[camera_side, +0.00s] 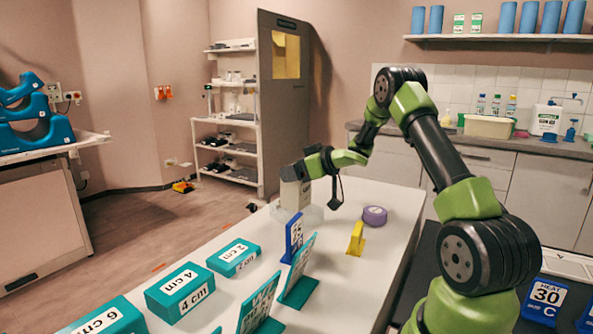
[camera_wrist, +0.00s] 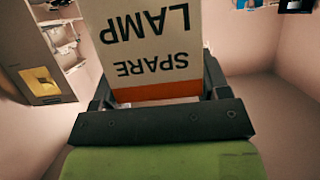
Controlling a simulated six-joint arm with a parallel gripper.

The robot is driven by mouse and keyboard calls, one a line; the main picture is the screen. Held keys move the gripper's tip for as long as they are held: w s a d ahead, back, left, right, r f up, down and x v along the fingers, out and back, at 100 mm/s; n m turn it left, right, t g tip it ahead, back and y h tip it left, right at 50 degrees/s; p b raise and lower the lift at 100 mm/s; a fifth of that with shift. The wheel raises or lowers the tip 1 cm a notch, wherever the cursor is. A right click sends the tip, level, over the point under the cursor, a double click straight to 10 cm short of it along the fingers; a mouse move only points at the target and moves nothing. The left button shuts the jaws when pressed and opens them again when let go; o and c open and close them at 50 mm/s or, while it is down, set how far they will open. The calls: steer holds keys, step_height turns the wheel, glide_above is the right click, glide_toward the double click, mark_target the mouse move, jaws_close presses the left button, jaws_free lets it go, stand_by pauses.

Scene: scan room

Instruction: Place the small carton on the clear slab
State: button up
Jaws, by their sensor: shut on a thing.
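The small carton (camera_side: 294,194) is pale and upright at the far end of the white table. In the wrist view the carton (camera_wrist: 152,45) reads "SPARE LAMP" upside down above an orange band. My gripper (camera_side: 298,172) is shut on the carton near its top; the wrist view shows the dark jaws of my gripper (camera_wrist: 158,88) on both sides of it. The clear slab (camera_side: 313,215) is a translucent block on the table, directly under the carton in the side view. I cannot tell whether the carton's base touches it.
A purple roll (camera_side: 375,215) and a yellow wedge (camera_side: 356,239) stand to the right of the slab. A blue sign (camera_side: 293,238) and teal stands (camera_side: 299,273) are nearer. Teal blocks marked in cm (camera_side: 180,291) line the table's left edge.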

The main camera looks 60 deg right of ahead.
steer(key=shift+f, duration=0.15)
steer(key=o, duration=0.9)
steer(key=shift+o, duration=0.2)
